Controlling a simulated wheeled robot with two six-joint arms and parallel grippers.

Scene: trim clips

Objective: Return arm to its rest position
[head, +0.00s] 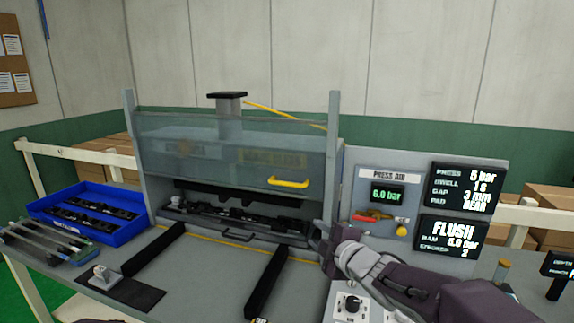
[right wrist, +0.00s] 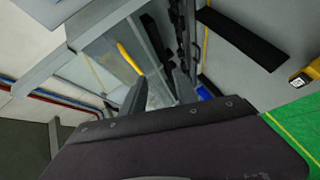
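My right arm comes in from the lower right in the head view. Its right gripper (head: 317,236) is beside the press's right post, in front of the control panel (head: 425,258). In the right wrist view the two fingers of this gripper (right wrist: 159,86) stand apart with nothing between them. The press (head: 232,155) has a clear guard with a yellow handle (head: 288,182), which also shows in the right wrist view (right wrist: 129,58). Dark parts sit in the fixture (head: 240,222) under the guard. My left arm and gripper are not in view.
A blue tray (head: 129,231) with dark clips and a rack of strips (head: 42,243) stand at the left. Two black rails (head: 267,284) run along the bench. A switch box (head: 350,304) is below my right forearm. The bench between the rails is clear.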

